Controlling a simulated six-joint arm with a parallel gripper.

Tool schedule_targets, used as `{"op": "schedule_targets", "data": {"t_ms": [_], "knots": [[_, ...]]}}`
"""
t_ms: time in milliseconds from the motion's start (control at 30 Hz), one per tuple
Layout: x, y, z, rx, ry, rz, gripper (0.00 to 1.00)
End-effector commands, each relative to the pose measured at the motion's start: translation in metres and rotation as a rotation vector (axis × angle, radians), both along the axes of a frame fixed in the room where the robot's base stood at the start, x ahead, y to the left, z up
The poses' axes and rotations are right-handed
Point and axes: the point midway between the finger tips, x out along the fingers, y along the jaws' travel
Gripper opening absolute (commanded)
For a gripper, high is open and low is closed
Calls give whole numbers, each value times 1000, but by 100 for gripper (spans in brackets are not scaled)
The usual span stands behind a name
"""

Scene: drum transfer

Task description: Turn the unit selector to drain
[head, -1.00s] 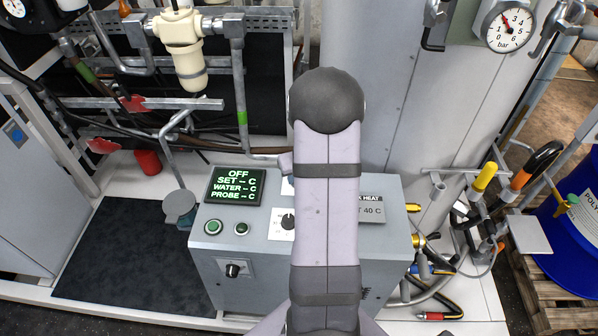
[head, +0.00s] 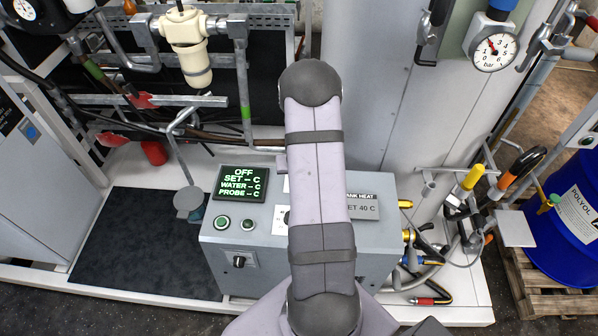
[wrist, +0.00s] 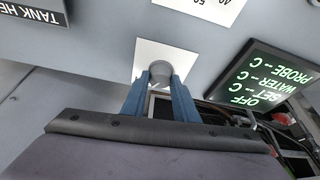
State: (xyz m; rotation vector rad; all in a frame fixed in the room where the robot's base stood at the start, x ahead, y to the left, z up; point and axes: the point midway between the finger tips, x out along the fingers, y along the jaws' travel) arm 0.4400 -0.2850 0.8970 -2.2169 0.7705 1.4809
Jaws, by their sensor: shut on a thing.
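The unit selector (wrist: 161,70) is a round grey knob on a white plate (wrist: 148,52) on the grey control box (head: 330,262). In the wrist view, my gripper (wrist: 160,79) has its two blue fingers closed on the knob, one on each side. The knob's pointer and the plate's lettering cannot be read. In the head view my arm hides the gripper and knob; only an edge of the white plate (head: 286,185) shows. The display (head: 241,185) reads OFF, with dashes for SET, WATER and PROBE.
A numbered dial plate (wrist: 207,8) lies close to the knob; its black knob (head: 287,217) shows beside my arm. A blue drum (head: 568,235) stands right.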

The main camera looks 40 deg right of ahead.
Motion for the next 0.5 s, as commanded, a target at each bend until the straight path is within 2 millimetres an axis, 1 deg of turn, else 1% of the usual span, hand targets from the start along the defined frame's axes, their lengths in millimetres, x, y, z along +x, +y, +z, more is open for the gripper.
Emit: {"op": "schedule_targets", "data": {"t_ms": [300, 333, 367, 400, 500], "knots": [[1, 0, 0, 0, -3, -4, 4], [1, 0, 0, 0, -3, -4, 34], [1, 0, 0, 0, -2, -3, 41], [0, 0, 0, 0, -2, -3, 45], [0, 0, 0, 0, -1, -2, 45]]}}
